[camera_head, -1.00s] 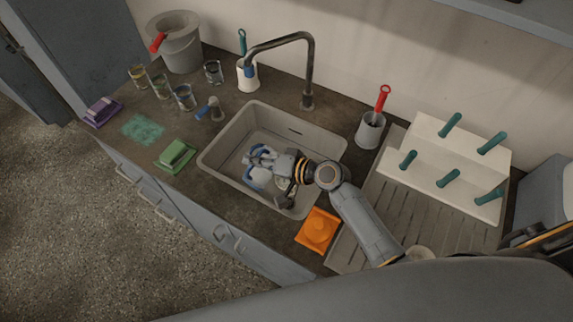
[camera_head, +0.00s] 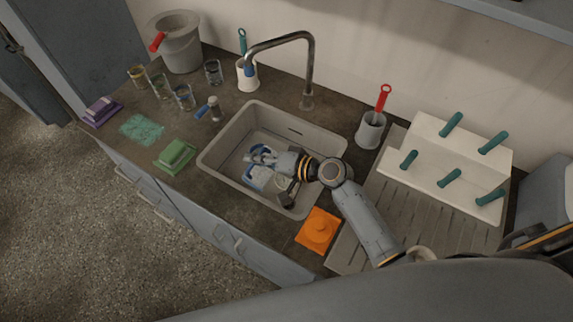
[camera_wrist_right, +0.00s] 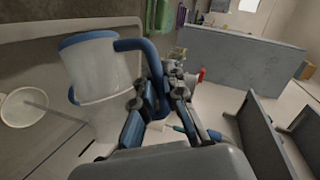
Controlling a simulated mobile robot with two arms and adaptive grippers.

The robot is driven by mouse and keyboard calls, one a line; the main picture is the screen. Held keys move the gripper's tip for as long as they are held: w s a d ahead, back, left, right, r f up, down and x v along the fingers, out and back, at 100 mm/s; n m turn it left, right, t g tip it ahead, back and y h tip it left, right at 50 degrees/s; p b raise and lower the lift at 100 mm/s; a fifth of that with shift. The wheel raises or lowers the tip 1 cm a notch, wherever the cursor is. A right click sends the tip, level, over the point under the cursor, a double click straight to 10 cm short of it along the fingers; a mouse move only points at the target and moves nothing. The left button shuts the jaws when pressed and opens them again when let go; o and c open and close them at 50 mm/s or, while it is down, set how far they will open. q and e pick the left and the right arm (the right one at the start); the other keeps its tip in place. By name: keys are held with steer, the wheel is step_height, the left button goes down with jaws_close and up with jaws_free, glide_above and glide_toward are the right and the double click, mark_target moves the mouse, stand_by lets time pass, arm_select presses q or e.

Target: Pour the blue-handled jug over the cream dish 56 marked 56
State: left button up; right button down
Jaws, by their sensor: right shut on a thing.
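The blue-handled jug (camera_head: 257,178) is a whitish vessel with blue edging, low in the sink (camera_head: 221,150). A pale round dish (camera_wrist_right: 22,107) is beside the jug at the left of the right wrist view. No number is readable on it, so I cannot tell whether it is dish 56. I cannot tell if liquid is leaving the jug. My left gripper is out of view.
The tap (camera_head: 309,75) arches over the sink's back edge. A dark-ended tool (camera_head: 288,195) is in the sink near my right wrist. Glasses (camera_head: 184,97) stand left.

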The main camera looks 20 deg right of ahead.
mark_target(270, 153)
steer(key=shift+w+d+f+m+y+b, duration=0.1)
steer(key=shift+w+d+m+y+b, duration=0.3)
steer(key=shift+d+m+b, duration=0.15)
stand_by(1.2)
steer(key=shift+m+y, duration=0.4)
steer(key=shift+m, duration=0.25)
steer(key=shift+w+d+f+b, duration=0.25)
steer(key=shift+d+f+b, duration=0.25)
steer(key=shift+b, duration=0.45)
steer(key=shift+w+d+f+b, duration=0.25)
steer(key=shift+f+b, duration=0.45)
steer(key=shift+b, duration=0.2)
steer(key=shift+w+d+f+b, duration=0.25)
steer(key=shift+d+f+b, duration=0.25)
steer(key=shift+b, duration=0.45)
steer(key=shift+w, duration=0.15)
steer(key=shift+d, duration=0.1)
steer(key=shift+w+d+r+m, duration=0.1)
steer(key=shift+d+r+m, duration=0.1)
steer(key=shift+m, duration=0.1)
